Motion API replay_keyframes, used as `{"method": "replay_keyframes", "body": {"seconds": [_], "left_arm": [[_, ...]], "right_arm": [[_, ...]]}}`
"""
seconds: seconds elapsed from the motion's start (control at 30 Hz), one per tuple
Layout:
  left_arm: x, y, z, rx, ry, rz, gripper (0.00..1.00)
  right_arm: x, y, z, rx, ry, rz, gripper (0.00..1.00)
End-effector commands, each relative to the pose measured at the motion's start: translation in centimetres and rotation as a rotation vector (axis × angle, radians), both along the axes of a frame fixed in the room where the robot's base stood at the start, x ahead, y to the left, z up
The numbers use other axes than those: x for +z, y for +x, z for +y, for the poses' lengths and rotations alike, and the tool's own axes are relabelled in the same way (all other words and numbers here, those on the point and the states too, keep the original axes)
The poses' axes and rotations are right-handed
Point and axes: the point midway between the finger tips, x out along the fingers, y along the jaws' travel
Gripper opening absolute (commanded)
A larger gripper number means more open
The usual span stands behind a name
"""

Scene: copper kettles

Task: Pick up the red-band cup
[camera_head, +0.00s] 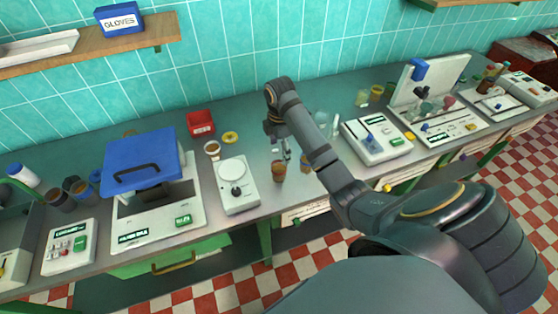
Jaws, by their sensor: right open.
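My right gripper (284,155) is open and points down over the counter, with its arm coming in from the right. A small reddish-brown cup (278,171) stands upright just below and in front of its fingertips; I cannot tell whether they touch. A second small brownish cup (305,166) stands just right of it, partly covered by my right arm. The bands are too small to read, so I cannot tell for sure which is the red-band cup. My left gripper is not in view.
A white scale-like device (239,196) stands left of the cups. Behind it are a white cup (212,147), a yellow ring (231,137) and a red box (200,122). A blue-lidded machine (140,165) stands farther left. The counter's front edge is close to the cups.

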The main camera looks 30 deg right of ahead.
Motion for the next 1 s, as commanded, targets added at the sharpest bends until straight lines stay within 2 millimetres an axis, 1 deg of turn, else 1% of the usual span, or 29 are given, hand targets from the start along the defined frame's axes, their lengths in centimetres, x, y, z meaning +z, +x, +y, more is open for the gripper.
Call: {"method": "replay_keyframes", "body": {"seconds": [0.03,0.2,0.3,0.47,0.53,0.67,0.73,0.8,0.9,1.0], "left_arm": [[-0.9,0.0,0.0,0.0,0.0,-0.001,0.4],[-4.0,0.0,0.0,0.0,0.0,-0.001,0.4],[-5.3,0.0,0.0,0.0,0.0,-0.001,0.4],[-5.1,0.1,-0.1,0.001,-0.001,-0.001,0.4],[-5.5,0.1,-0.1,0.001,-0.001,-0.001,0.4],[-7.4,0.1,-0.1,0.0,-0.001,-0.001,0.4],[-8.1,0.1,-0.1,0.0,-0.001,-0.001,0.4],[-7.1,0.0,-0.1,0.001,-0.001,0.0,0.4],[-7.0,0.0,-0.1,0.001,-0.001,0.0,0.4],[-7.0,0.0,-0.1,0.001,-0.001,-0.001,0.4]], "right_arm": [[-1.0,0.0,0.0,-0.001,0.0,0.0,0.79],[-4.0,0.0,0.0,-0.002,0.0,-0.001,0.79],[-5.3,0.0,0.0,-0.002,0.0,-0.002,0.79],[-5.2,0.0,0.0,-0.003,-0.001,-0.002,0.79],[-5.6,0.0,0.0,-0.003,0.0,-0.002,0.79],[-7.5,0.1,0.1,-0.003,-0.001,-0.002,0.79],[-8.8,0.2,0.1,-0.004,-0.001,0.0,0.79],[-9.2,0.2,0.1,-0.004,0.0,0.001,0.79],[-10.2,0.2,0.1,-0.004,0.0,-0.001,0.79],[-10.3,0.3,0.1,-0.003,0.0,-0.002,0.79]]}}
